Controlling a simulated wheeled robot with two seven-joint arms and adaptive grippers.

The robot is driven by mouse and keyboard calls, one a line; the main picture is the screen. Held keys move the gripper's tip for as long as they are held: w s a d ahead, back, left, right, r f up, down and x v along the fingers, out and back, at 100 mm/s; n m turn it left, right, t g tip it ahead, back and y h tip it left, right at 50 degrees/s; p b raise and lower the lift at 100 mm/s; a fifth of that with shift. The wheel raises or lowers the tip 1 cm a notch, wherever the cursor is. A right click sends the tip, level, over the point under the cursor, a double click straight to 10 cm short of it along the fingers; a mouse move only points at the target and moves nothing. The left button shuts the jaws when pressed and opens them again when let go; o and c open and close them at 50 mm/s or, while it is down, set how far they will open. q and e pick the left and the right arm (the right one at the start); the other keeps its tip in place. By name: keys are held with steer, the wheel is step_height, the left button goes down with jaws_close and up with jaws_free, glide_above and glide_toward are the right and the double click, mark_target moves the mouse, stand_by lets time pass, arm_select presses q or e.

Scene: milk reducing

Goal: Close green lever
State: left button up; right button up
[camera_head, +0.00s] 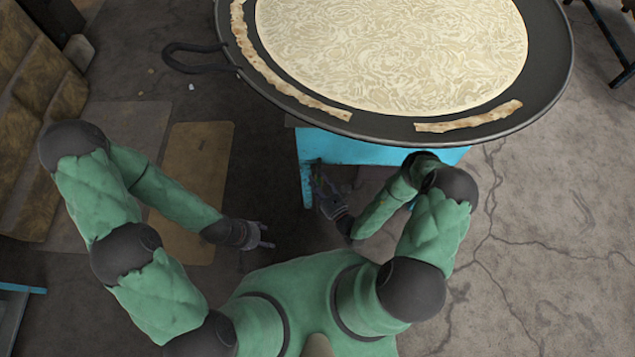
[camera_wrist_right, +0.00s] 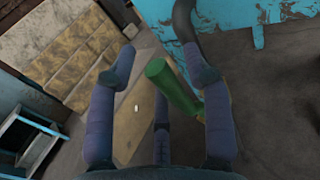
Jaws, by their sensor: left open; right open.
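The green lever (camera_wrist_right: 172,88) shows in the right wrist view as a rounded green handle lying diagonally between the fingers of my right gripper (camera_wrist_right: 158,62). Its lower end passes behind the right-hand finger. Whether it touches that finger I cannot tell. The fingers are spread apart and not closed on it. In the head view my right gripper (camera_head: 320,187) is by the left leg of the blue stand, and I cannot make out the lever there. My left gripper (camera_head: 264,236) is open and empty over the floor, left of my body.
A large black pan (camera_head: 556,95) with pale, patterned contents stands above the blue stand (camera_head: 350,147). Its handle (camera_head: 176,58) sticks out to the left. Yellowish padded panels (camera_head: 40,110) are at the far left.

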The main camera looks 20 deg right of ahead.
jaws_close()
